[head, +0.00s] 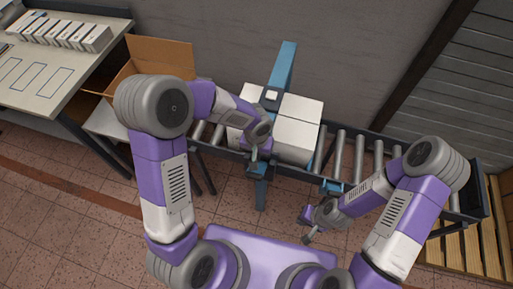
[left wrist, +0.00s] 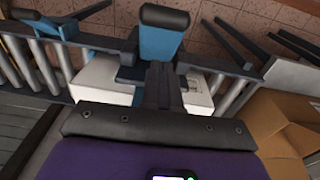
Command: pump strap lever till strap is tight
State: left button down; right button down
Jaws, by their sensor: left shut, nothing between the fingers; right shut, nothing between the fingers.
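In the left wrist view a blue lever (left wrist: 161,43) with a dark end pad rises just beyond my left gripper (left wrist: 160,68). The gripper is shut and empty, close to the lever; I cannot tell whether they touch. In the head view my left gripper (head: 254,155) is at the front of the boxes and hides part of the lever area. My right gripper (head: 306,238) is shut and empty, low in front of the conveyor. The strap is not clearly visible.
The roller conveyor (head: 340,155) runs right, with bare rollers beside the boxes. An open cardboard box (head: 160,55) stands at the left, beside a work table (head: 50,75) with several small boxes. A wooden pallet (head: 455,250) lies at the right. The tiled floor in front is clear.

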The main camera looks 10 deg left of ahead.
pick_arm(q)
jog(key=shift+s+f, duration=1.4)
jog(key=shift+f, duration=0.3)
pick_arm(e)
jog(key=shift+f, duration=0.4)
pick_arm(q)
jog(key=shift+b, duration=0.35)
pick_arm(e)
jog(key=shift+f, duration=0.1)
